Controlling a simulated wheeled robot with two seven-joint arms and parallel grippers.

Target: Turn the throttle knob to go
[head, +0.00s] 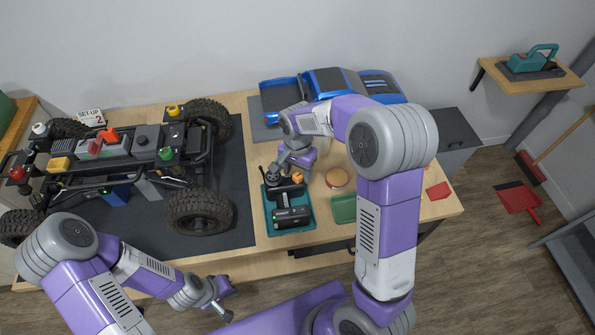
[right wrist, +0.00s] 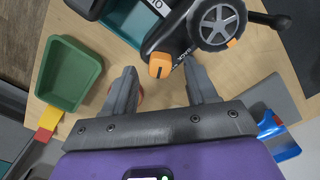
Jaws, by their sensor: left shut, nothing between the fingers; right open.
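In the head view the knob (head: 297,177) shows small on the transmitter (head: 285,192) in a teal tray. My right gripper (right wrist: 160,78) is open over the transmitter, with the knob between and just beyond its fingertips, apparently not touching. My left gripper (head: 227,312) is shut and empty, low in front of the table.
A large-wheeled crawler chassis (head: 196,211) stands on the dark mat at left. A blue truck body (head: 333,84) lies at the back. A black pack (head: 292,217) shares the teal tray (head: 271,224).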

